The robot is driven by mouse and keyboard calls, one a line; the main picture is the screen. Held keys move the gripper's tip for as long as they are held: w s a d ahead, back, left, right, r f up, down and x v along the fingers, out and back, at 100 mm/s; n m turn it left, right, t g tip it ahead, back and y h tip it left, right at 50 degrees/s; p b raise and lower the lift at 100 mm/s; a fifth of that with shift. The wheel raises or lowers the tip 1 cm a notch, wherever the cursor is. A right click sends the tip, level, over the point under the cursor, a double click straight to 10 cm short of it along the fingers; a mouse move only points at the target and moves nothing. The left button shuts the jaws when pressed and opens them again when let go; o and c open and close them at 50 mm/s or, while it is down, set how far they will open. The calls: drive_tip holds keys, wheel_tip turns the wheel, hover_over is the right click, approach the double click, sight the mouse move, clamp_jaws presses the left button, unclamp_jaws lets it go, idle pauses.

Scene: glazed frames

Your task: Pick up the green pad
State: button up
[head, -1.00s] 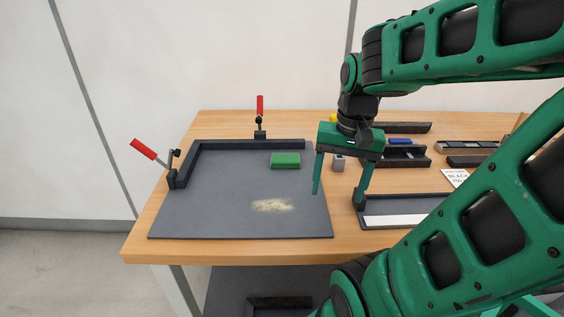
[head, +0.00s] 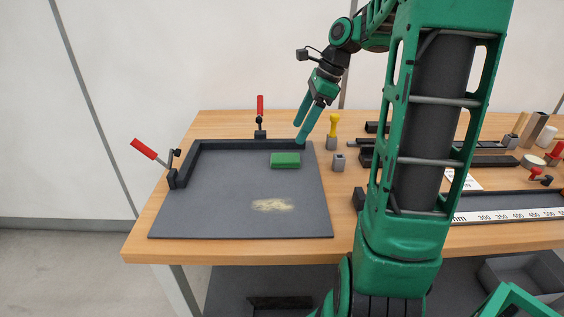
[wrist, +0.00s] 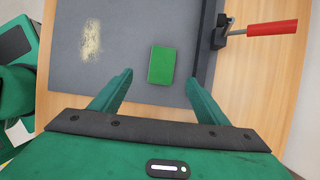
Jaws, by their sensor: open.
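The green pad (head: 285,160) lies flat on the dark grey board (head: 220,208), near its back rail. The pad also shows in the wrist view (wrist: 161,65), ahead of my fingertips and between their lines. My gripper (head: 301,132) is open and empty, above the board's back right corner in the head view. In the wrist view my gripper (wrist: 158,77) has its two green fingers spread wide, with the pad apart from both.
A pale dusty patch (head: 272,205) lies on the board in front of the pad. Red-handled clamps (head: 260,108) and (head: 150,152) stand at the back and left edges. A yellow-topped tool (head: 333,130) and a small grey block (head: 339,162) stand right of the board.

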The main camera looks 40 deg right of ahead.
hover_over(285, 157)
drive_tip(key=s+d, duration=0.2)
drive_tip(key=f, duration=0.5)
drive_tip(key=shift+a+f, duration=0.1)
drive_tip(key=shift+a, duration=0.1)
drive_tip(key=shift+w+d+x, duration=0.1)
drive_tip(key=shift+w+x, duration=0.05)
drive_tip(key=shift+x, duration=1.1)
drive_tip(key=shift+w+d+x, duration=0.1)
drive_tip(key=shift+w+x, duration=0.05)
drive_tip(key=shift+x, duration=1.05)
drive_tip(key=shift+f, duration=0.1)
drive_tip(key=c, duration=1.1)
